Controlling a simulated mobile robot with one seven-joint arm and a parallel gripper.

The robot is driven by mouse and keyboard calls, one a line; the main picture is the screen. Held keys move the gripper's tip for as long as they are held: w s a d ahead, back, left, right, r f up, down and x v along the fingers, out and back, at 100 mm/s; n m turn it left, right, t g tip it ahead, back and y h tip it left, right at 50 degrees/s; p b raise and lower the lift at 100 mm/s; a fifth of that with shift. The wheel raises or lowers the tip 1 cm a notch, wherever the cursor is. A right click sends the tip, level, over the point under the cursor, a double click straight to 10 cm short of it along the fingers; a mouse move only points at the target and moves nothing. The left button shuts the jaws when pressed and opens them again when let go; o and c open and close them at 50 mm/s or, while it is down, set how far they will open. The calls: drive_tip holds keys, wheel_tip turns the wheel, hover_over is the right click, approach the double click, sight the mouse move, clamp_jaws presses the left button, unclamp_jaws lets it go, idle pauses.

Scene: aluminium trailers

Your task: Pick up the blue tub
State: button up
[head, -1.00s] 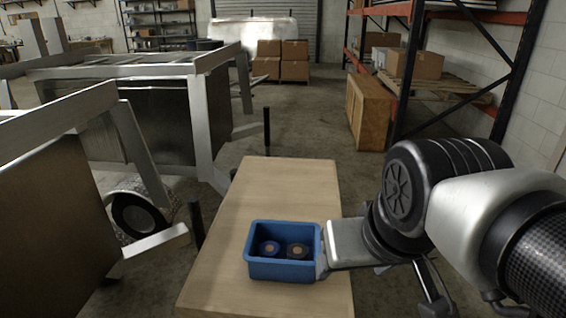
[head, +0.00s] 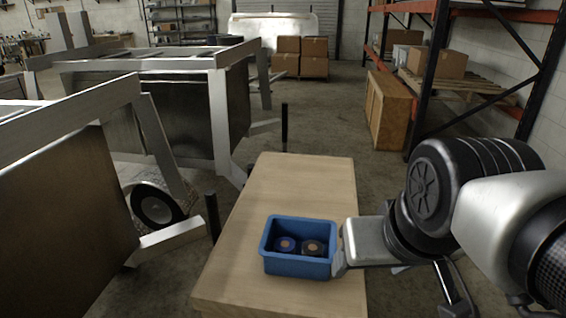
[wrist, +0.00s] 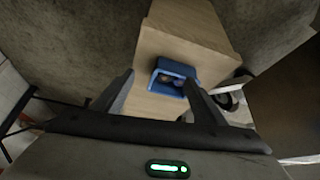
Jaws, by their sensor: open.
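The blue tub (head: 299,268) is an open rectangular bin standing upright near the front end of the wooden bench top. Two round rolls lie inside it, one with a blue rim (head: 285,245) and one darker (head: 313,248). My gripper (head: 340,258) is at the tub's right side in the head view. In the wrist view the tub (wrist: 172,66) shows beyond and between the two spread fingers of my gripper (wrist: 159,82). The gripper is open and holds nothing. I cannot tell whether a finger touches the tub wall.
The wooden bench (head: 292,180) is bare behind the tub. Aluminium trailer frames (head: 218,110) stand on the left, with a wheel (head: 157,207) low down. A rack with orange beams (head: 545,55) and a wooden crate (head: 388,112) stand at the right. Cardboard boxes (head: 300,65) are stacked behind.

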idle(0.3)
drive_tip(key=shift+c, duration=1.3)
drive_tip(key=w+a, duration=0.1)
drive_tip(key=a, duration=0.1)
drive_tip(key=w+a+f+y, duration=0.1)
drive_tip(key=w+a, duration=0.1)
drive_tip(key=w+a+f+y+p, duration=0.1)
drive_tip(key=a, duration=0.1)
drive_tip(key=shift+w+a, duration=0.1)
drive_tip(key=shift+w, duration=0.1)
drive_tip(key=c, duration=0.8)
drive_tip(key=shift+o, duration=0.2)
drive_tip(key=w+a+f+m+y+p, duration=0.15)
drive_tip(key=w+a+f, duration=0.25)
drive_tip(key=a, duration=0.4)
drive_tip(key=t+h+p, duration=0.4)
drive_tip(key=t+h, duration=0.2)
drive_tip(key=t, duration=0.3)
approach(268, 234)
drive_tip(key=shift+m, duration=0.35)
drive_tip(key=b+x, duration=0.1)
drive_tip(key=x, duration=0.3)
drive_tip(key=shift+w+d, duration=0.1)
drive_tip(key=shift+w, duration=0.1)
drive_tip(key=shift+f+b+x, duration=0.2)
drive_tip(key=shift+b+x, duration=0.45)
drive_tip(key=shift+x, duration=2.35)
